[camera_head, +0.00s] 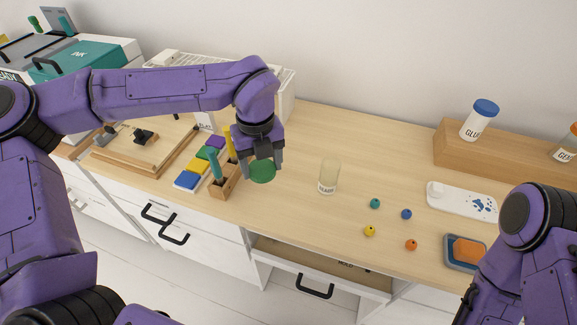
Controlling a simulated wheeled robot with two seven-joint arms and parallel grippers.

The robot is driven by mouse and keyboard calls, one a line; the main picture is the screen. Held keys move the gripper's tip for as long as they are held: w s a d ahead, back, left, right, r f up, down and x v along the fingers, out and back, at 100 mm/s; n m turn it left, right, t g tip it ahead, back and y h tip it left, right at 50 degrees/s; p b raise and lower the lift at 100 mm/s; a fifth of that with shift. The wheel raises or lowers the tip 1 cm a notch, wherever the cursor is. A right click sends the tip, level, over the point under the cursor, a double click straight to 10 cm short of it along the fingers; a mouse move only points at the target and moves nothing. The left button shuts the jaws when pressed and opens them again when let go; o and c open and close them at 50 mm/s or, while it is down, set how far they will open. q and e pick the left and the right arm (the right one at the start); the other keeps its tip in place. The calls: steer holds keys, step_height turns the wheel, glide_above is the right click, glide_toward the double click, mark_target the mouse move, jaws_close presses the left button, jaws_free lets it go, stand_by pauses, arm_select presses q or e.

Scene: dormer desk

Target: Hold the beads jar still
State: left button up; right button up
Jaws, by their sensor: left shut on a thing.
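The beads jar (329,174) stands upright on the desk, right of my left gripper. It is a clear, pale jar with a white label low on its front, and it shows no lid. My left gripper (263,165) points down and is shut on a round green lid (262,173). It is apart from the jar, with a gap of bare desk between them. My right arm comes in at the lower right, but its gripper is out of view.
Teal (375,203), blue (406,214), yellow (369,231) and orange (411,244) beads lie right of the jar. A wooden holder (224,185) stands left of my left gripper. A white tray (461,201) and a wooden riser (457,150) with a glue jar (480,121) are farther right.

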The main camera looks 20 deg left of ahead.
arm_select(q)
steer(key=w+d+f+p, duration=0.15)
steer(key=w+f, duration=0.25)
steer(key=w, duration=0.5)
steer(key=p, duration=0.2)
glide_above(288, 168)
step_height(288, 168, down, 6)
steer(key=shift+r, duration=0.15)
step_height(288, 168, down, 3)
steer(key=shift+r+p, duration=0.2)
steer(key=shift+p, duration=0.15)
steer(key=shift+f, duration=0.25)
steer(key=shift+f, duration=0.15)
